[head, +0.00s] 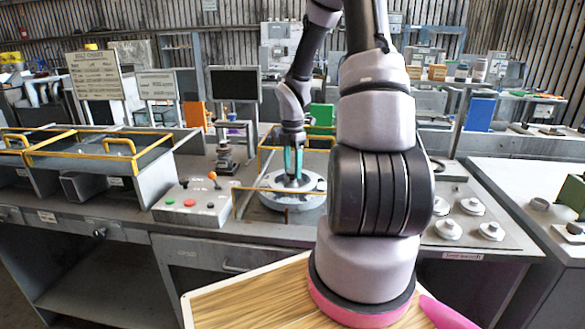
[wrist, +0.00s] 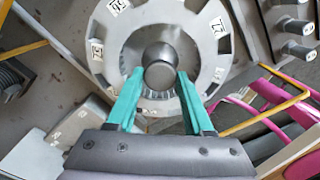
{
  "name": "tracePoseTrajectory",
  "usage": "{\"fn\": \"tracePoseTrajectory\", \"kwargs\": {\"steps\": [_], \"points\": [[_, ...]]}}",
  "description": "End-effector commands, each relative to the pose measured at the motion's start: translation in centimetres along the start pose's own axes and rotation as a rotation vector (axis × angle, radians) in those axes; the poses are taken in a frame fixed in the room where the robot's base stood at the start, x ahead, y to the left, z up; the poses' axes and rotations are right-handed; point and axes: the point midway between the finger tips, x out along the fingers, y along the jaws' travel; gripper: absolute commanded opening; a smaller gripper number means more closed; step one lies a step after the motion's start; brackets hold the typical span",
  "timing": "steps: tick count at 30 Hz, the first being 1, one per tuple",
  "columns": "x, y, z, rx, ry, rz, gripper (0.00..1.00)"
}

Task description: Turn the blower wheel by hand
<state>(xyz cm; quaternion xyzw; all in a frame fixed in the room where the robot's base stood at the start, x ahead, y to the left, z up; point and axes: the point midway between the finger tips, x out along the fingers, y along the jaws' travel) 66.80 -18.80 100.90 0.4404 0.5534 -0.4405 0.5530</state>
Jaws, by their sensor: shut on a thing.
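The blower wheel (head: 308,201) is a round, pale grey disc lying flat on the bench in the head view. In the wrist view the wheel (wrist: 207,22) has slots around its rim, small number labels and a raised round hub (wrist: 159,73) in the middle. My gripper (head: 293,178) points down over the wheel's middle. In the wrist view its two teal fingers (wrist: 159,78) are shut on the hub, one fingertip at each side. The fingers and palm hide the near part of the wheel.
A control box (head: 195,203) with coloured buttons and an orange-knobbed lever stands left of the wheel. Yellow rails (head: 235,203) run close around the wheel. A plate with several round metal knobs (head: 448,229) lies to the right. A dark monitor (head: 234,84) stands behind.

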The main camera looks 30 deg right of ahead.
Motion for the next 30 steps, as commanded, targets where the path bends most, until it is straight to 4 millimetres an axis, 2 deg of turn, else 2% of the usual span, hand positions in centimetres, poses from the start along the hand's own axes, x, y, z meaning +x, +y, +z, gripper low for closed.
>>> {"fn": "tracePoseTrajectory", "kwargs": {"steps": [12, 29, 30], "points": [[-0.08, 0.11, 0.08, -0.194, -0.002, 0.003, 0.0], [-0.08, 0.11, 0.1, -0.223, -0.002, 0.003, 0.0], [-0.08, 0.11, 0.1, -0.223, -0.002, 0.003, 0.63]]}}
